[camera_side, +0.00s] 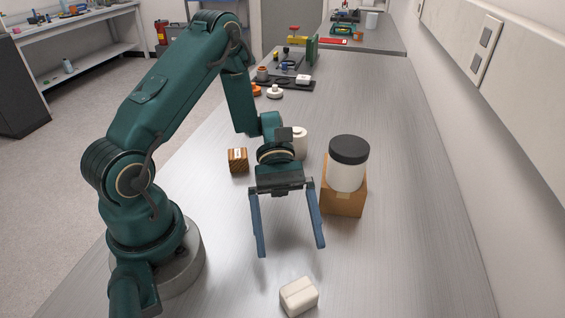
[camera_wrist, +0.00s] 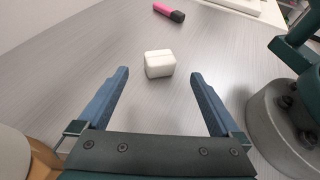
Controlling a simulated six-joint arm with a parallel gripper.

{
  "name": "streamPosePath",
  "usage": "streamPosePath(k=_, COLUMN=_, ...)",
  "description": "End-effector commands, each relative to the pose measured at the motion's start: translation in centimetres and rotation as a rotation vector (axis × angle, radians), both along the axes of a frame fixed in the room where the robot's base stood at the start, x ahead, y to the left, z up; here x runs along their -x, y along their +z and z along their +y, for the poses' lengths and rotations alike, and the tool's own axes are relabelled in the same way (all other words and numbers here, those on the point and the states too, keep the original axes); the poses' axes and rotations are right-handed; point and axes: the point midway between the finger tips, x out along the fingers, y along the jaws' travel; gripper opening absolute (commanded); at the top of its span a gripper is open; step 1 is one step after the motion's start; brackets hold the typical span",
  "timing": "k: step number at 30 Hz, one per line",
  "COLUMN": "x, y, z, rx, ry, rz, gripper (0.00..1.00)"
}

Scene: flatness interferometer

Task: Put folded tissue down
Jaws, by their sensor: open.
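The folded tissue (camera_side: 299,296) is a small white block-like bundle lying on the grey bench at the bottom of the side view. In the wrist view the folded tissue (camera_wrist: 159,64) lies beyond the fingertips, roughly centred between them. My gripper (camera_side: 292,250) has two blue fingers spread wide with nothing between them. It hangs above the bench, apart from the tissue and behind it in the side view. The open fingers also show in the wrist view, with my gripper (camera_wrist: 160,73) empty.
A white jar with a black lid (camera_side: 348,165) stands on a cardboard box (camera_side: 344,198) right of my gripper. A striped wooden block (camera_side: 238,160) and a white container (camera_side: 299,143) are behind. A pink and black marker (camera_wrist: 169,12) lies past the tissue. Bench around the tissue is clear.

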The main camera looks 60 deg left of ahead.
Motion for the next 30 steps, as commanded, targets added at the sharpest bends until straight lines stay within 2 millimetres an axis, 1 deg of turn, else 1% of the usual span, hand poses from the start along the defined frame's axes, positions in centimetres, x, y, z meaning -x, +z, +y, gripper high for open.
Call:
streamPosePath(k=1, x=-0.4, y=0.3, z=0.9, rx=-0.004, ry=0.005, rz=-0.004, gripper=1.00)
streamPosePath(k=6, x=-1.0, y=1.1, z=2.4, rx=0.000, ry=0.001, rz=-0.002, gripper=1.00)
streamPosePath(k=11, x=-1.0, y=1.6, z=2.9, rx=-0.022, ry=-0.021, rz=-0.024, gripper=1.00)
streamPosePath(k=14, x=-0.7, y=2.4, z=2.9, rx=-0.077, ry=-0.079, rz=-0.091, gripper=1.00)
streamPosePath(k=20, x=0.7, y=4.6, z=3.1, rx=-0.270, ry=-0.275, rz=-0.337, gripper=1.00)
streamPosePath(k=30, x=2.6, y=8.0, z=4.2, rx=-0.600, ry=-0.596, rz=-0.811, gripper=1.00)
